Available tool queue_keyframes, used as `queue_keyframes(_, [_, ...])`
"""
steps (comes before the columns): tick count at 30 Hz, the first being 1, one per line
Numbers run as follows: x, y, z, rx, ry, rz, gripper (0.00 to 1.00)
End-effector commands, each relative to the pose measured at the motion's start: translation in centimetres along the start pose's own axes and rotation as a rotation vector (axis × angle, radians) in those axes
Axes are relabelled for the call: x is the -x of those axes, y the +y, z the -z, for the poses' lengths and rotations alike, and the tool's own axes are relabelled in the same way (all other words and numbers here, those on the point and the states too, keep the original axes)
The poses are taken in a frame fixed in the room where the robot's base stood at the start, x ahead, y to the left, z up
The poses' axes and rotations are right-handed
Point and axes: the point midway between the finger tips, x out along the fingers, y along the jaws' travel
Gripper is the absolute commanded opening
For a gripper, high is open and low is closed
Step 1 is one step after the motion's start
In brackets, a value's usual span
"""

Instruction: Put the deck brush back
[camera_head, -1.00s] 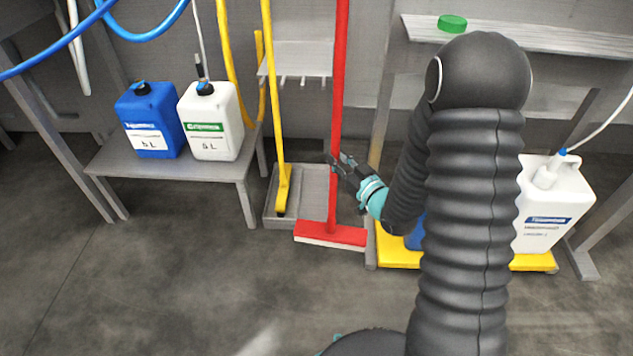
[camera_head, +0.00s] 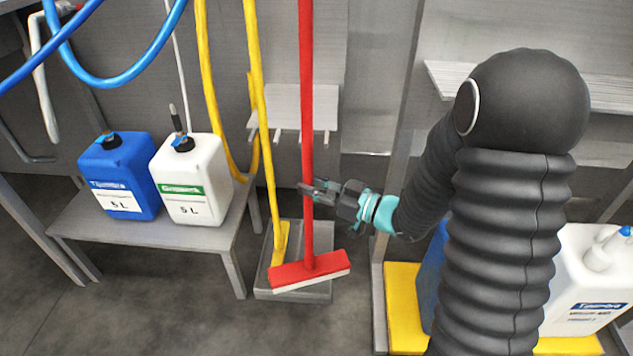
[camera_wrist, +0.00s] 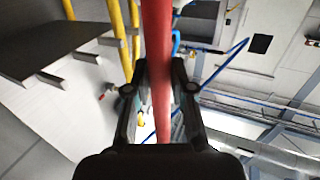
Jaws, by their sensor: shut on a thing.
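The red deck brush (camera_head: 306,130) stands nearly upright in the head view, its red head with pale bristles (camera_head: 309,271) over the grey floor tray (camera_head: 300,293). I cannot tell whether the bristles touch the tray. My gripper (camera_head: 312,190) is shut on the red handle, well above the head. In the wrist view the red handle (camera_wrist: 157,60) runs between the two fingers. A grey wall rack (camera_head: 293,108) with pegs is behind the handle. A yellow-handled tool (camera_head: 262,130) stands left of the brush, its foot in the tray.
A low grey bench (camera_head: 150,230) at left holds a blue canister (camera_head: 121,178) and a white canister (camera_head: 193,182). A yellow hose hangs beside them. A grey post (camera_head: 378,290), yellow platform (camera_head: 403,300) and another white canister (camera_head: 590,280) stand at right.

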Motion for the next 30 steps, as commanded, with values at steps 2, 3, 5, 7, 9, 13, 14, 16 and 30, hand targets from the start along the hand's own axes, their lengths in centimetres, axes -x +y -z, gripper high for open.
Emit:
queue_keyframes(2, [-0.7, 1.5, 0.1, 0.003, 0.003, 0.001, 0.02])
queue_keyframes(3, [-1.0, 2.2, 0.1, 0.003, 0.003, 0.001, 0.02])
queue_keyframes(5, [-1.6, 3.4, 0.1, 0.004, 0.003, 0.002, 0.02])
queue_keyframes(7, [-2.2, 4.8, 0.0, 0.003, 0.002, 0.002, 0.02])
queue_keyframes(9, [-2.9, 6.2, 0.1, 0.003, 0.003, 0.003, 0.02])
queue_keyframes(13, [-4.0, 8.8, 0.0, 0.003, 0.002, 0.003, 0.02])
queue_keyframes(14, [-4.3, 9.4, 0.0, 0.003, 0.002, 0.003, 0.02])
queue_keyframes(16, [-4.9, 10.7, 0.0, 0.003, 0.002, 0.003, 0.02])
queue_keyframes(30, [-6.2, 13.6, -1.4, -0.002, 0.001, 0.002, 0.02])
